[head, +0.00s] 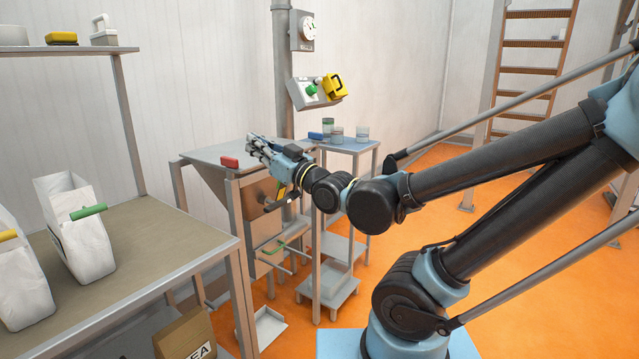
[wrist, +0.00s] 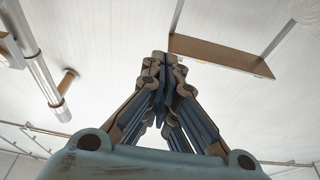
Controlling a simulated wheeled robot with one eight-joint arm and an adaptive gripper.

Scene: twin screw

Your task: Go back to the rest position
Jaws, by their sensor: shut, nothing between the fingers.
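My gripper (head: 259,146) is at the end of my outstretched arm in the head view. A pale wall or ceiling fills the view behind the fingers. From these views I cannot tell how far the gripper is from the stand's top.
A workbench (head: 150,240) with white bags (head: 82,235) stands at left. A small side table (head: 345,145) holds several jars.

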